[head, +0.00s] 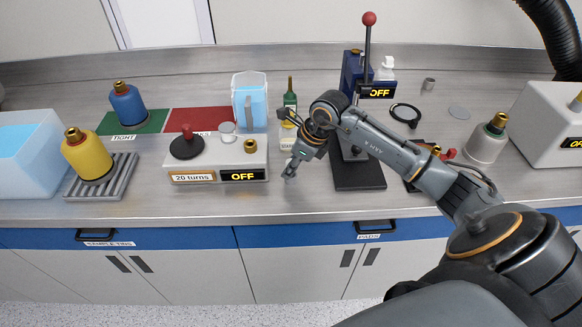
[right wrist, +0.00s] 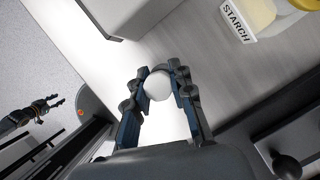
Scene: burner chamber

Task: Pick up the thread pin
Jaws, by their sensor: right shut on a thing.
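In the right wrist view my right gripper (right wrist: 160,82) is shut on a pale, round-topped piece, the thread pin (right wrist: 157,86), held between the two fingers. Only its round end shows there, and in the head view it is too small and covered to make out clearly. My left gripper (right wrist: 52,103) shows small at the left of the right wrist view, its fingers apart and empty.
A white machine (head: 218,160) with a black-red knob and OFF sign stands left of my right gripper. A lever press (head: 358,172) stands close on its right. A starch bottle (head: 290,100) is behind. The front bench strip is clear.

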